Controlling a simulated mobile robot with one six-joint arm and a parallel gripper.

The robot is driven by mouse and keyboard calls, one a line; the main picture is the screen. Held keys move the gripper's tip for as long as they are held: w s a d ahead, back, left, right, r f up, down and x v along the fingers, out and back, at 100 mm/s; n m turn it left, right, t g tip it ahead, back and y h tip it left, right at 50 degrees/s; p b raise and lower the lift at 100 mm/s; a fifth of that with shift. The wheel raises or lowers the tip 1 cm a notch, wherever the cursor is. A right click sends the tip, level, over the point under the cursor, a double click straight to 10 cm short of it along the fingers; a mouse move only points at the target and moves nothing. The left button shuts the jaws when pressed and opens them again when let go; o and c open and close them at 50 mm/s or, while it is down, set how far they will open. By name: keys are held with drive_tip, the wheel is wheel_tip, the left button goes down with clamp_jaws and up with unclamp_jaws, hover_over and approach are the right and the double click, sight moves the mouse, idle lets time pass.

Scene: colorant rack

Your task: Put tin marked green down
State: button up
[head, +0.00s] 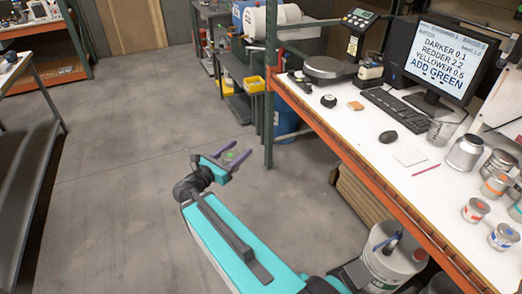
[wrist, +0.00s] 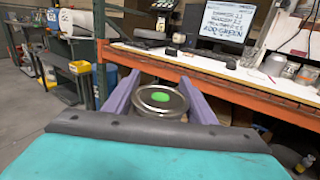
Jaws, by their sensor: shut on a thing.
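The tin marked green (wrist: 160,97) shows in the wrist view as a round metal lid with a green spot, between the two purple fingers. My gripper (wrist: 152,92) is shut on it. In the head view my gripper (head: 232,160) holds the tin (head: 230,155) out over the bare floor, left of the workbench (head: 400,190) and apart from it. The tin's sides and base are mostly hidden.
The bench holds a scale (head: 328,68), keyboard (head: 396,107), mouse (head: 388,137), monitor (head: 440,58) and several tins (head: 475,210) at the right. Its orange front edge (head: 365,170) and a green post (head: 270,90) stand near. White bench top is clear near the front middle.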

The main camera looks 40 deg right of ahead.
drive_tip(key=w+a+n+t+y+b, duration=0.1)
drive_tip(key=w+a+n+t, duration=0.1)
drive_tip(key=a, duration=1.2)
drive_tip(key=w+a+f+n+t+y+b, duration=0.1)
drive_tip(key=w+a+t, duration=0.4)
drive_tip(key=a, duration=0.9)
drive_tip(key=shift+w+f+n+t+y+b, duration=0.15)
drive_tip(key=shift+w+n+t+y+b, duration=0.15)
drive_tip(key=shift+n+y+b, duration=0.7)
drive_tip(key=shift+n, duration=0.3)
